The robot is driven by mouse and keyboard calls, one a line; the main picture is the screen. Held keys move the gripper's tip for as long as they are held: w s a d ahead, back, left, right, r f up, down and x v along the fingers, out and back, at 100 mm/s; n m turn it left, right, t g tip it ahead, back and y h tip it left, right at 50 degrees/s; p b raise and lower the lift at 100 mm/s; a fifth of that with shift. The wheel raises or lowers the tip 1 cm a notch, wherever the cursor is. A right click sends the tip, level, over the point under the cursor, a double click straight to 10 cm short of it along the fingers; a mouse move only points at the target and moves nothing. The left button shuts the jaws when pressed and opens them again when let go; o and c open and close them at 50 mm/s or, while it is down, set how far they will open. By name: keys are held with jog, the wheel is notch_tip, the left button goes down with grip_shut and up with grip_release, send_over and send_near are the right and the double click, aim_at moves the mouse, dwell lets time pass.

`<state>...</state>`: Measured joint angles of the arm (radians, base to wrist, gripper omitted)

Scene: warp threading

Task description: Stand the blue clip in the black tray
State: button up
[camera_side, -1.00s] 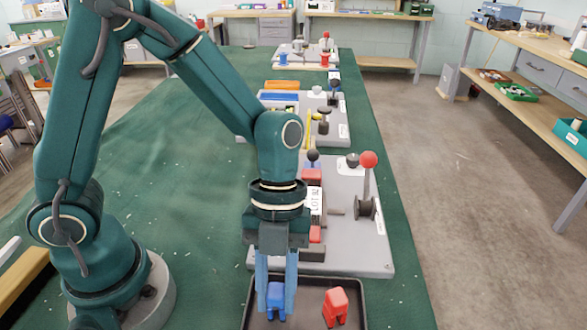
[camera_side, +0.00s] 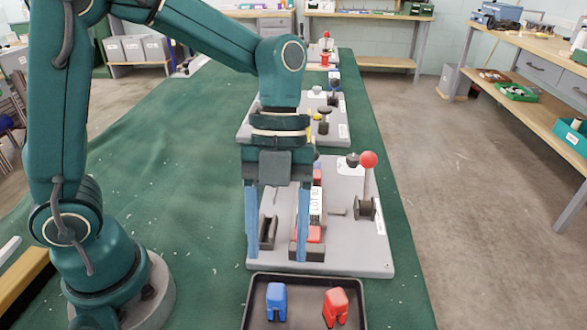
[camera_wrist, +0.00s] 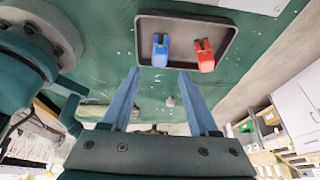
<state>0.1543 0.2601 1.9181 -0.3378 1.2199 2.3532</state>
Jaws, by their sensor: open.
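The blue clip (camera_side: 276,301) stands upright on the floor of the black tray (camera_side: 250,304), on the tray's left side in the side view. In the wrist view the blue clip (camera_wrist: 160,50) shows ahead of my fingers, inside the tray (camera_wrist: 190,17). My gripper (camera_side: 276,258) is open and empty, its two blue fingers wide apart above and behind the clip, not touching it. My gripper also shows in the wrist view (camera_wrist: 158,73). The clip is fully in view and nothing holds it.
A red clip (camera_side: 336,307) stands in the same tray to the right of the blue one. A grey fixture plate (camera_side: 345,255) with a red-knobbed lever (camera_side: 368,160) lies just behind the tray. Green cloth (camera_side: 165,180) to the left is mostly clear.

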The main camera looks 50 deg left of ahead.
jog(key=s+a+r+n+t+y, duration=0.1)
jog(key=a+n+t, duration=0.3)
jog(key=n, duration=0.9)
jog(key=s+a+r+n+t+y, duration=0.2)
jog(key=a+r+n+t, duration=0.1)
jog(key=n, duration=1.1)
jog(key=a+t, duration=0.1)
jog(key=a, duration=0.1)
jog(key=shift+s+a+r+t, duration=0.3)
jog(key=shift+r+t, duration=0.05)
jog(key=shift+t, duration=0.05)
